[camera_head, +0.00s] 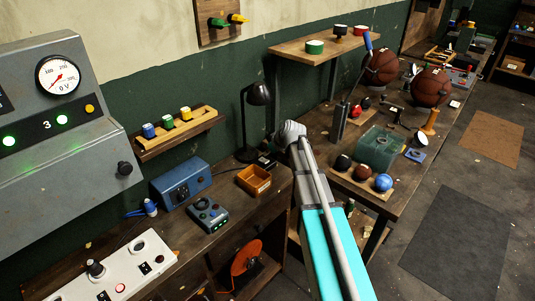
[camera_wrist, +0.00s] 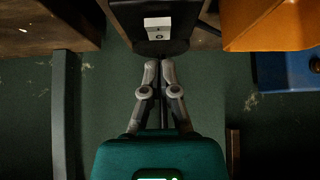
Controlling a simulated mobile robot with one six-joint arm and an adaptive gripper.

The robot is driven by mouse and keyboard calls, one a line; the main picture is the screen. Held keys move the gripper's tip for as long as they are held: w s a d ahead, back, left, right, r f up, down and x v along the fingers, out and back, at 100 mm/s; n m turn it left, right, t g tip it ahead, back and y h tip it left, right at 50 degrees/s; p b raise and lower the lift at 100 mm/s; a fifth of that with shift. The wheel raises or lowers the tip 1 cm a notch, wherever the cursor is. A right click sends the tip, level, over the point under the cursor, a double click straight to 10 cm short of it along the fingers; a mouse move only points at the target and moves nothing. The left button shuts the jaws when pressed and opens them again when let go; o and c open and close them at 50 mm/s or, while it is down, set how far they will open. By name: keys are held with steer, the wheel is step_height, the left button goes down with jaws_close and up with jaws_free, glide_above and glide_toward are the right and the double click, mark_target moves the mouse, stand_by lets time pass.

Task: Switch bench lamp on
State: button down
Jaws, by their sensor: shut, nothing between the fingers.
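The bench lamp (camera_head: 258,94) stands at the back of the left bench in the head view, with a black shade, thin stem and dark base. In the wrist view, a dark block (camera_wrist: 152,44) carries a white switch plate (camera_wrist: 157,28) with dark marks; it looks like the lamp's switch box, also seen as a small dark box (camera_head: 266,160) beside the lamp base. My gripper (camera_wrist: 160,62) is shut and empty, its fingertips just short of the dark block's near edge in the picture. Contact cannot be told. In the head view my arm's wrist hides the fingers. The lamp shade shows no clear glow.
An orange tray (camera_head: 253,180) sits close by on the bench; it appears at upper right in the wrist view (camera_wrist: 268,24). A blue box (camera_head: 181,186) and a grey device (camera_head: 208,215) stand nearer. The right bench holds balls and a green container (camera_head: 378,151).

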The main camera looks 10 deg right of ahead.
mark_target(264, 160)
steer(key=shift+s+d+f+b, duration=0.1)
steer(key=shift+f+b, duration=0.9)
steer(key=shift+f, duration=0.3)
